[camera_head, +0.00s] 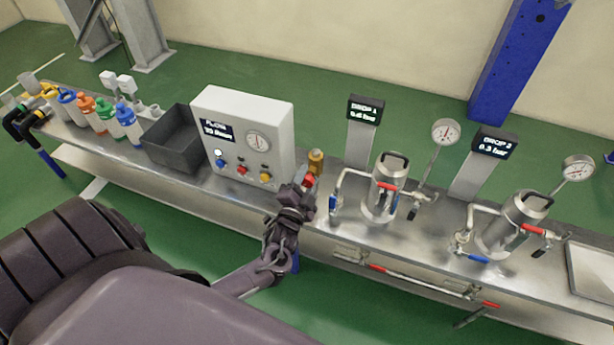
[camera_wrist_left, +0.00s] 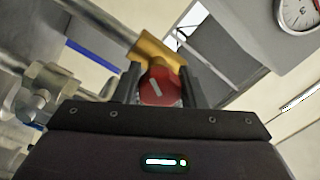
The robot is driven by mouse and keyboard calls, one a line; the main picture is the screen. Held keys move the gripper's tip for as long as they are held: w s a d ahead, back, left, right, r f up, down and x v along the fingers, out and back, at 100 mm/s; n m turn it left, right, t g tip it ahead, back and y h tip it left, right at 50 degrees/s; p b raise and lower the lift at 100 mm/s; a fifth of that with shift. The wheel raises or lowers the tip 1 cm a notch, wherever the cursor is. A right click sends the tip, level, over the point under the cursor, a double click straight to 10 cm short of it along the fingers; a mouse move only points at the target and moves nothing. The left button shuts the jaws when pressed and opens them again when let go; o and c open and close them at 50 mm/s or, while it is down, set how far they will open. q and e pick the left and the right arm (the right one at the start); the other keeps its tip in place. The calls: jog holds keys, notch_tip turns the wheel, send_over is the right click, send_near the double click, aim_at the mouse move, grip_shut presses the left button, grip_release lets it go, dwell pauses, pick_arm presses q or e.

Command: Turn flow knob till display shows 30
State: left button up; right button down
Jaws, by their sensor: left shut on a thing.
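In the left wrist view the red knob (camera_wrist_left: 160,87) shows a pale slanted mark and lies between my fingers, in front of the brass body (camera_wrist_left: 158,52). My left gripper (camera_head: 306,188) is shut on the knob. The flow display (camera_head: 217,130) on the box seems to read 30, but the text is small and blurred. My right gripper is not in view.
A round gauge (camera_head: 258,142) and several coloured buttons are on the box. A dark bin (camera_head: 172,140) and several coloured bottles stand to its left. Two metal vessels (camera_head: 381,188) (camera_head: 506,225) with pipes, handles and gauges stand to the right. Pipes run along the bench front.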

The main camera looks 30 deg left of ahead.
pick_arm(q)
jog(key=o, duration=1)
jog(key=v, duration=0.7)
jog(key=shift+s, duration=0.4)
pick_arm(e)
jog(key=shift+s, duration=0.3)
pick_arm(q)
jog(key=shift+d+f, duration=0.1)
jog(key=shift+d, duration=0.05)
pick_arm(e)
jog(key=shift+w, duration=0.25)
